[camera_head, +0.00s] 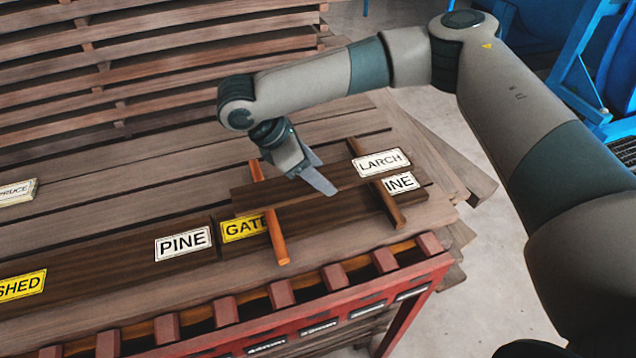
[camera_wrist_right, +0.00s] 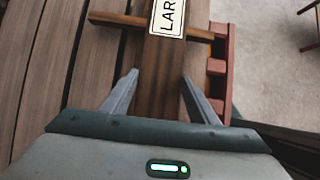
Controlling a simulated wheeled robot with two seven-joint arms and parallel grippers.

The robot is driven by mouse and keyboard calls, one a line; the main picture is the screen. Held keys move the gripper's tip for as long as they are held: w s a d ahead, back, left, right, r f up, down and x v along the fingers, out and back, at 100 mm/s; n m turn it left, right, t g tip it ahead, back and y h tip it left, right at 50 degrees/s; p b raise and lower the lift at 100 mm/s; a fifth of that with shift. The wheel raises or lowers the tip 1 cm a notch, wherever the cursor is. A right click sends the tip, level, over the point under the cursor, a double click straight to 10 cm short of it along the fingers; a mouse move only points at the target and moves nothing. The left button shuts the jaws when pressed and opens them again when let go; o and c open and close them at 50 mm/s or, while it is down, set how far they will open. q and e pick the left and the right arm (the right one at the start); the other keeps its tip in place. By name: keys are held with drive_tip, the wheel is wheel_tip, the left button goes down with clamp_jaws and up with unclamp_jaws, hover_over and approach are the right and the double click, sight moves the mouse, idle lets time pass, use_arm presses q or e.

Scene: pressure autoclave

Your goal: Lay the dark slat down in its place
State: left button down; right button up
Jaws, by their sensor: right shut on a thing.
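The dark slat (camera_head: 282,196) with the white LARCH label (camera_head: 383,163) lies across two orange-brown sticks, the near-left one (camera_head: 278,240) and the right one (camera_head: 392,208). My right gripper (camera_head: 318,180) is shut on the slat around its middle. In the right wrist view the slat (camera_wrist_right: 165,65) runs between the two fingers (camera_wrist_right: 160,78), with its label ahead of them. I cannot tell whether the slat rests fully on the sticks or hangs just above them. My left gripper is out of view.
Below the sticks lie dark boards with a yellow GATE label (camera_head: 244,228), a partly hidden label ending INE (camera_head: 399,183) and a PINE label (camera_head: 184,243). A red slotted rack (camera_head: 420,272) runs along the front edge. Stacked boards (camera_head: 150,75) fill the back left.

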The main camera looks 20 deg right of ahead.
drive_tip(key=shift+f+p, duration=0.45)
drive_tip(key=shift+f, duration=0.1)
wheel_tip(320, 180, down, 2)
drive_tip(key=shift+p, duration=0.45)
drive_tip(key=shift+f, duration=0.4)
drive_tip(key=shift+f, duration=0.55)
drive_tip(key=o, duration=1.4)
